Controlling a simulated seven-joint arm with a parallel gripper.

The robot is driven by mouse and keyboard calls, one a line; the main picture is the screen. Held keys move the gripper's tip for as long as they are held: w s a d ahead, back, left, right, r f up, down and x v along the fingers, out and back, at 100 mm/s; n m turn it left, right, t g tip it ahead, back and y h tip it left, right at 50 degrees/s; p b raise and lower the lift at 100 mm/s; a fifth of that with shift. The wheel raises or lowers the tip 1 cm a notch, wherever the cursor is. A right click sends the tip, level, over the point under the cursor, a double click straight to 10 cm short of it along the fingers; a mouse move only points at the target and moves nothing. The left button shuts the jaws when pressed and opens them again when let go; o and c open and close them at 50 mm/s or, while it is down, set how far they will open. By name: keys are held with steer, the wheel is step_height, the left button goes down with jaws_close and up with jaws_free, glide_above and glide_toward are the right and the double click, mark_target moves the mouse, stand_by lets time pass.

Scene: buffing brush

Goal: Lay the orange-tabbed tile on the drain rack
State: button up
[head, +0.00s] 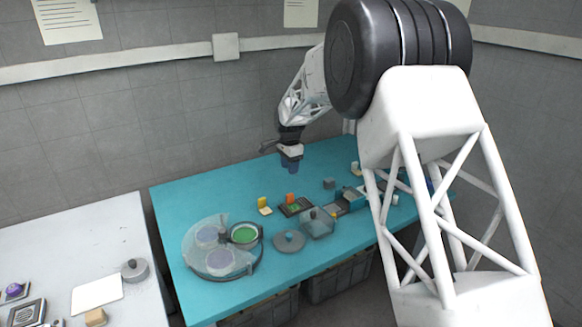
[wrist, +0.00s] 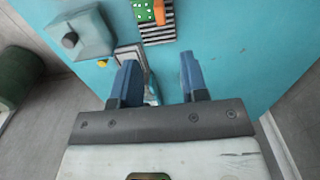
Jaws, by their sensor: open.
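The orange-tabbed tile (head: 291,198) stands out by its upright orange tab near the middle of the teal table. In the wrist view the tile (wrist: 144,11) is green with pale dots and is cut off by the top edge. A dark slatted rack (head: 284,209) is under and around it; its black and white stripes (wrist: 157,34) show below the tile in the wrist view. The tile appears to lie on this rack. My gripper (head: 290,169) is above the table, behind the tile and apart from it. Its blue fingers (wrist: 158,78) are open with nothing between them.
A clear box with a knob (head: 317,224) stands close to the rack's right. A round grey lid (head: 289,241) lies in front. A yellow-tabbed piece (head: 264,206) is left of the rack. A round clear-covered tray (head: 212,262) is farther left. The table's back left is bare.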

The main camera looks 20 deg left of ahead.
stand_by(0.3)
steer(key=s+d+r+n, duration=0.1)
steer(key=s+d+r, duration=0.55)
steer(key=d, duration=0.25)
steer(key=s+d+r+n+t, duration=0.1)
steer(key=s+d+r+n, duration=0.1)
steer(key=s+d+r, duration=0.55)
steer(key=s+d+r+n, duration=0.1)
steer(key=s+d+r, duration=0.3)
steer(key=s+d, duration=0.55)
steer(key=s+d+f+n, duration=0.1)
steer(key=s+d, duration=0.4)
steer(key=s, duration=0.5)
steer(key=s+d+f+n+t, duration=0.1)
steer(key=s+d+n, duration=0.1)
steer(key=s+d, duration=0.4)
steer(key=s+d+f+n, duration=0.1)
steer(key=s+d, duration=0.5)
steer(key=s, duration=1)
steer(key=shift+s+d+f+n+t, duration=0.2)
steer(key=shift+n+t, duration=0.1)
steer(key=shift+n, duration=0.1)
